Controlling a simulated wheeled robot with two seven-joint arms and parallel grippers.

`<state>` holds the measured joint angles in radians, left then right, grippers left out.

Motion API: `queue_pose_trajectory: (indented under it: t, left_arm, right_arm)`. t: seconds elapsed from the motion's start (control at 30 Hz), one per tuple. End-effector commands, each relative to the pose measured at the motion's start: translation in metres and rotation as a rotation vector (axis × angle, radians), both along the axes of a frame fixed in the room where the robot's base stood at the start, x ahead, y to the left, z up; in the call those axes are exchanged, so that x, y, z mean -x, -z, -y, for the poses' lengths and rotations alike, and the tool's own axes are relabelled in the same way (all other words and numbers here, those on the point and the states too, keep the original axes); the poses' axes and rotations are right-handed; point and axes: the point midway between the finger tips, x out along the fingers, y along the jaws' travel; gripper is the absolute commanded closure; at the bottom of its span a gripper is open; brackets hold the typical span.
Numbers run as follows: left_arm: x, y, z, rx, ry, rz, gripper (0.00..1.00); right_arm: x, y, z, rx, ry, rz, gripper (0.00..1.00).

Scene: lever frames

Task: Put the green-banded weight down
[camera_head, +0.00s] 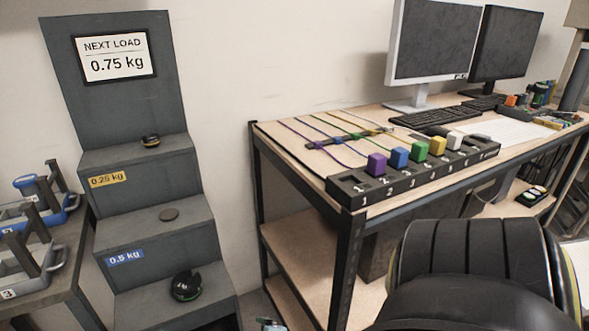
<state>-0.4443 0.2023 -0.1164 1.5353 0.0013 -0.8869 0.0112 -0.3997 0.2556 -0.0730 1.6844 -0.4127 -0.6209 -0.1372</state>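The green-banded weight (186,285) is a dark, round, slotted piece with a thin green band. It appears to rest on the lowest visible step of the grey stepped stand (150,308) at the left, with no gripper touching it. A sign (114,56) on the stand's back reads NEXT LOAD 0.75 kg. I cannot make out either gripper.
A bench at the right carries a black numbered rack (405,183) with coloured blocks, cords and two monitors (436,40). A low table (62,282) with handled trays stands at far left. A large black ribbed shape fills the lower right. A small unclear object (271,324) shows at the bottom edge.

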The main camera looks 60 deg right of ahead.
Motion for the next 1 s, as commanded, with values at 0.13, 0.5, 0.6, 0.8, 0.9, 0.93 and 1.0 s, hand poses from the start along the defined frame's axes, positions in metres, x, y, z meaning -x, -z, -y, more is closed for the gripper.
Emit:
queue_pose_trajectory:
  t: [0.13,0.5,0.6,0.8,0.9,0.93,1.0]
  left_arm:
    - [0.0,0.0,0.0,0.0,0.0,0.0,0.64]
    - [0.0,0.0,0.0,0.0,0.0,0.0,0.64]
    - [0.0,0.0,0.0,0.0,0.0,0.0,0.64]
    - [0.0,0.0,0.0,0.0,-0.001,0.0,0.64]
    - [0.0,0.0,0.0,0.0,-0.001,0.0,0.64]
    - [0.0,0.0,0.0,0.0,-0.001,0.0,0.64]
    - [0.0,0.0,0.0,0.0,-0.001,0.0,0.64]
  right_arm:
    - [0.079,0.072,-0.03,-0.266,0.243,-0.27,0.08]
    - [0.133,0.104,-0.057,-0.419,0.4,-0.451,0.08]
    - [0.133,0.104,-0.057,-0.418,0.4,-0.45,0.08]
    - [0.132,0.104,-0.056,-0.417,0.398,-0.448,0.08]
    - [0.132,0.104,-0.056,-0.416,0.397,-0.448,0.08]
    - [0.132,0.104,-0.056,-0.416,0.397,-0.448,0.08]
    - [0.132,0.104,-0.057,-0.416,0.397,-0.448,0.08]
